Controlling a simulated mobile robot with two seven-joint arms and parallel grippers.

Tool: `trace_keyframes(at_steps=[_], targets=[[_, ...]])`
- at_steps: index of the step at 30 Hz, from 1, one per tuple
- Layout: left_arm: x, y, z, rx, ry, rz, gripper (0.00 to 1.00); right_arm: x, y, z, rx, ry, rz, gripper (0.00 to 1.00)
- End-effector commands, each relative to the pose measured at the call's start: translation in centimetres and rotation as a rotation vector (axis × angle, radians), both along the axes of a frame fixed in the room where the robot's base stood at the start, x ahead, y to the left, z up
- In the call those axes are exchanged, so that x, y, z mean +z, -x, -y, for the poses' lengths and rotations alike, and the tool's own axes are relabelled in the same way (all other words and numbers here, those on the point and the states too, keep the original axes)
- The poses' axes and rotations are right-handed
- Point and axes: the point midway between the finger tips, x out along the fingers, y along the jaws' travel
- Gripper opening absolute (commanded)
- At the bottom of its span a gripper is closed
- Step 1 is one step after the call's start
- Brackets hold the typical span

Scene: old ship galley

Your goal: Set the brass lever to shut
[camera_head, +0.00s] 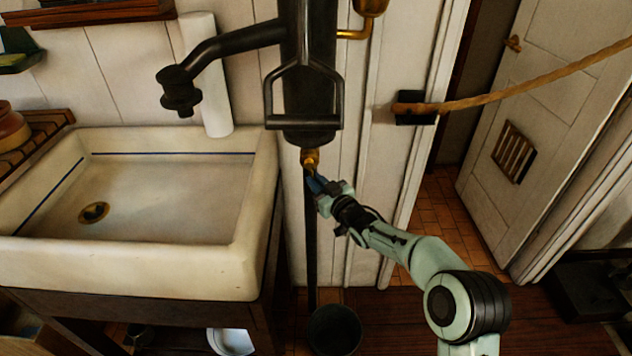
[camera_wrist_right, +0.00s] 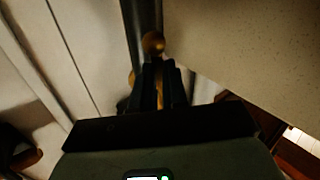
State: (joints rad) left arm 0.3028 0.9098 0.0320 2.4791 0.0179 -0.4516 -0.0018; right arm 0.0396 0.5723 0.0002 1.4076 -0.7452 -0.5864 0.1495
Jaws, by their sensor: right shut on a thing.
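The brass lever (camera_head: 310,161) is a small brass fitting under the black pump cylinder (camera_head: 308,100), above a thin dark pipe. In the head view my right gripper (camera_head: 315,181) reaches it from the lower right, and its fingers hide part of the lever. In the right wrist view, my right gripper (camera_wrist_right: 160,72) is shut on the lever. A round brass end (camera_wrist_right: 153,43) shows just beyond the fingertips, and a strip of brass shows between the fingers. The lever's exact angle is hard to tell. My left gripper is not in view.
A white sink (camera_head: 170,272) stands left of the pump. A black handle (camera_head: 303,122) hangs in front of the cylinder. A dark bucket (camera_head: 334,331) stands on the floor below. A rope (camera_head: 520,87) crosses the doorway at right, with an open white door (camera_head: 545,90) behind.

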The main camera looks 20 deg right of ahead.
Motion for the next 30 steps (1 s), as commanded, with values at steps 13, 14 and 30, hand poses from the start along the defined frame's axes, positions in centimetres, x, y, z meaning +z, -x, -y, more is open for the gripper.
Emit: trace_keyframes(at_steps=[13, 14, 30], targets=[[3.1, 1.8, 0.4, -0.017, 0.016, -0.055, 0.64, 1.5, 0.4, 1.5, 0.0, 0.36, -0.105, 0.0], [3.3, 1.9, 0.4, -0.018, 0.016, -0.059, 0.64, 1.6, 0.5, 1.6, 0.0, 0.388, -0.112, 0.0], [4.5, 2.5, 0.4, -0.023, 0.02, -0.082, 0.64, 3.5, 0.8, 2.6, 0.0, 0.882, -0.253, 0.0]])
